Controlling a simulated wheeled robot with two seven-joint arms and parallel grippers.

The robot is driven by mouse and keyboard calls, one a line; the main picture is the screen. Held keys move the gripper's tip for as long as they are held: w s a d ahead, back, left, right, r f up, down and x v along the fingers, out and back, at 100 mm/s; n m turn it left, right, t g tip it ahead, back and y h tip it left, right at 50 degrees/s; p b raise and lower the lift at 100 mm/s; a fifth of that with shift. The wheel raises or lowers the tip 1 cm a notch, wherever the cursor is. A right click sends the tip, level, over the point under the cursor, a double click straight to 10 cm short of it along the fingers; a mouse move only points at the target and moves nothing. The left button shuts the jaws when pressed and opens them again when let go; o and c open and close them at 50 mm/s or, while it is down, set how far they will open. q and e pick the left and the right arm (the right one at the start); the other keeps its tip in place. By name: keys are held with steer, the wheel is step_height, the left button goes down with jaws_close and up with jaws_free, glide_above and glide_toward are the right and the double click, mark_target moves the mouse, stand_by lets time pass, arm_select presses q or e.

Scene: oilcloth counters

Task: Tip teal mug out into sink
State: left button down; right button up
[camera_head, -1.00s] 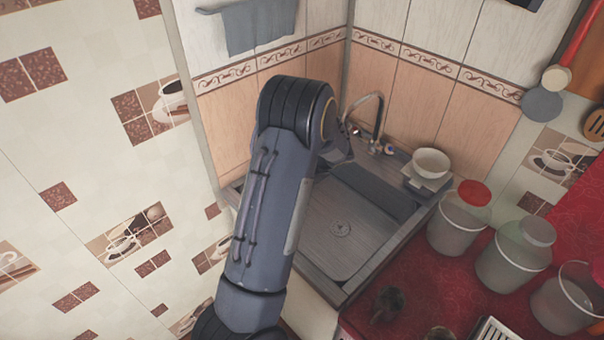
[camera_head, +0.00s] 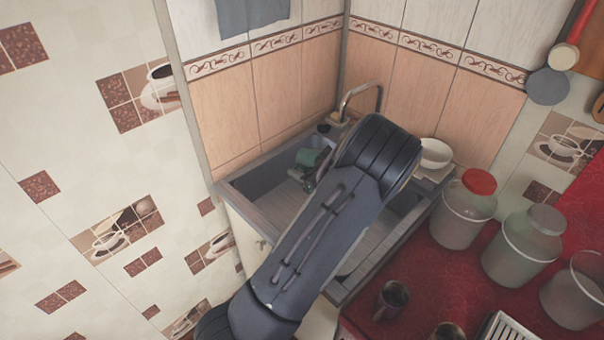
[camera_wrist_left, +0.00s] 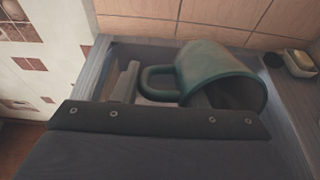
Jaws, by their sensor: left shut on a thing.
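The teal mug (camera_head: 307,158) is over the back left part of the sink (camera_head: 243,204), partly hidden by my left arm. In the left wrist view the mug (camera_wrist_left: 222,76) lies tilted on its side, its dark mouth facing right and somewhat down and its handle to the left. My left gripper (camera_head: 321,171) is shut on the mug; the exact grip is hard to see. No liquid is visible coming out. My right gripper is out of view.
The faucet (camera_head: 361,100) stands at the sink's back corner. A white bowl (camera_head: 435,154) is at the sink's right edge. Several lidded jars, such as one with a red lid (camera_head: 466,210), and a dark mug (camera_head: 391,299) stand on the red counter (camera_head: 421,268).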

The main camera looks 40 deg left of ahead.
arm_select(q)
steer(key=y+b, duration=0.1)
steer(key=b, duration=0.1)
steer(key=d+f+y+b, duration=0.1)
steer(key=y+b, duration=0.1)
steer(key=b, duration=0.1)
steer(key=d+y+b, duration=0.1)
steer(key=y+b, duration=0.1)
steer(key=shift+f+t+b, duration=0.2)
steer(key=shift+t+b, duration=0.1)
steer(key=shift+s+d+r+y+b, duration=0.1)
steer(key=shift+d+r+y+b, duration=0.25)
steer(key=shift+y+b, duration=0.45)
steer(key=shift+d+r+y+b, duration=0.25)
steer(key=shift+y+b, duration=0.2)
steer(key=shift+y, duration=0.65)
steer(key=shift+f, duration=0.1)
